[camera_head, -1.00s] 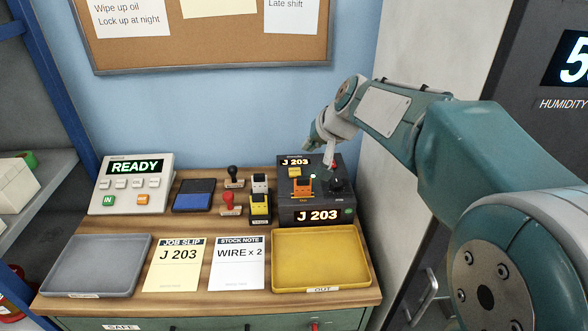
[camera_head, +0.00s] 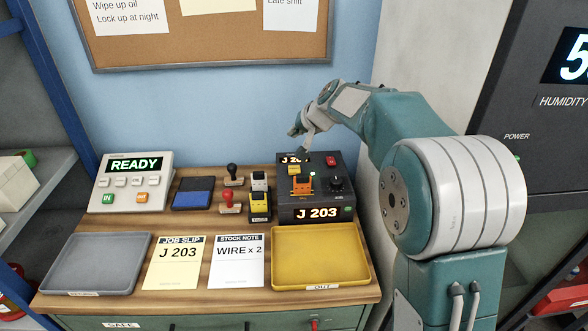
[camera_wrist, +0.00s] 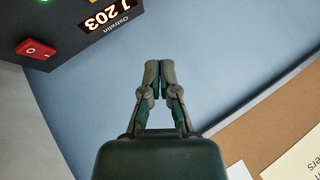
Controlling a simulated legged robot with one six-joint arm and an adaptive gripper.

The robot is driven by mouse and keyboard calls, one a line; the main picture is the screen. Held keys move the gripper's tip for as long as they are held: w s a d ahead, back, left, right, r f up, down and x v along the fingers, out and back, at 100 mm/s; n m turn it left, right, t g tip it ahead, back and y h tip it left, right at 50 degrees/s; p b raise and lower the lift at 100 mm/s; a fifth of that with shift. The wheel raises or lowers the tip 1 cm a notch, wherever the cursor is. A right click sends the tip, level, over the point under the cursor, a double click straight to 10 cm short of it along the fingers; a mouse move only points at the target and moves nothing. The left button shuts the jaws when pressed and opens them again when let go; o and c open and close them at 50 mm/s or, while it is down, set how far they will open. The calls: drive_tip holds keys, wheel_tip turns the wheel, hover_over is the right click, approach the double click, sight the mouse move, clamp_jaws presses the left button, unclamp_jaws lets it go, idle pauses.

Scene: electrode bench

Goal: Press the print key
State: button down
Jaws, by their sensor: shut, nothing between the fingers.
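The dark labelling machine (camera_head: 290,201) stands at the bench's back right. It has a J 203 display at the top, partly hidden by my gripper, and a J 203 strip on its front. A small yellow key (camera_head: 294,169) and an orange part (camera_head: 302,186) sit on its top face; their lettering is too small to read, so I cannot tell which is the print key. My gripper (camera_head: 307,150) hangs above the machine's back edge, apparently apart from it. In the wrist view its fingertips (camera_wrist: 158,72) are shut and empty, with the machine's corner (camera_wrist: 78,22) at upper left.
A red rocker switch (camera_head: 330,160) and black knob (camera_head: 336,183) are on the machine. Stamps (camera_head: 229,200) and a black and yellow device (camera_head: 260,205) stand to its left. A yellow tray (camera_head: 322,258) lies in front. The blue wall (camera_head: 230,110) is close behind.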

sight(290, 166)
drive_tip(key=shift+f, duration=4.4)
drive_tip(key=shift+f, duration=0.3)
drive_tip(key=shift+f, duration=0.45)
drive_tip(key=shift+r, duration=0.15)
drive_tip(key=shift+s+r, duration=0.1)
drive_tip(key=shift+r, duration=0.6)
drive_tip(key=shift+r, duration=2.5)
